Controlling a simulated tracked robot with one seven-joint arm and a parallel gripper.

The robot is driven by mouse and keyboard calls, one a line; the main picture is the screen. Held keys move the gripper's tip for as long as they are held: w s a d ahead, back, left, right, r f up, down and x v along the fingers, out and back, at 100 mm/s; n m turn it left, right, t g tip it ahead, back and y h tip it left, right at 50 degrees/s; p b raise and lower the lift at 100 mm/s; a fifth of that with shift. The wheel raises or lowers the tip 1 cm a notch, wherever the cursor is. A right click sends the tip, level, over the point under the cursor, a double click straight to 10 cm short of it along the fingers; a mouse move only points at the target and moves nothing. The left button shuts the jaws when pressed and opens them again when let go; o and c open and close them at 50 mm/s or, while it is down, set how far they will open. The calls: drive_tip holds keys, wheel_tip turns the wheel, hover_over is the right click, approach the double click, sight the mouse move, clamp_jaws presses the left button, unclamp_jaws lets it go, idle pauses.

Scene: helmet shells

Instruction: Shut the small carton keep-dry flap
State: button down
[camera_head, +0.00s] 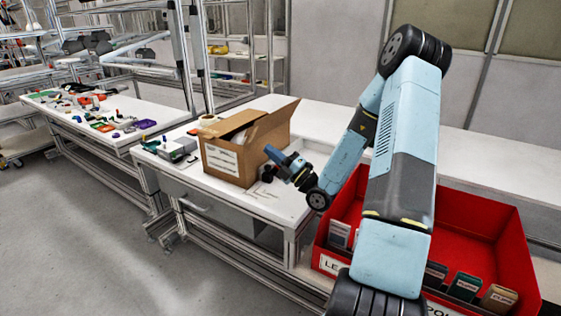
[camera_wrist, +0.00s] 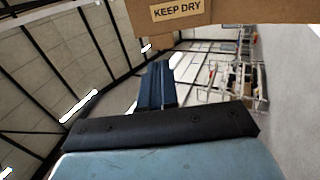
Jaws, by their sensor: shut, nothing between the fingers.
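The small brown carton (camera_head: 222,160) stands on the white bench with a white label on its front. One top flap (camera_head: 230,122) slopes over the opening, and another sticks up at the right rear (camera_head: 282,115). I cannot tell from the head view which carries the keep-dry mark. In the wrist view, brown cardboard with a "KEEP DRY" label (camera_wrist: 178,9) crosses the top edge, beyond the fingertips. My gripper (camera_head: 269,150) is shut and empty, beside the carton's right side. Its blue fingers (camera_wrist: 157,80) show together in the wrist view. Contact with the cardboard cannot be told.
A red bin (camera_head: 480,215) with several dark and tan items stands at the right, under my arm. A grey device (camera_head: 178,150) and small items lie left of the carton. Another bench (camera_head: 110,135) with loose parts is farther left.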

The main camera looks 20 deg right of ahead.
sight(248, 132)
drive_tip(key=x, duration=0.7)
drive_tip(key=shift+w+a, duration=0.1)
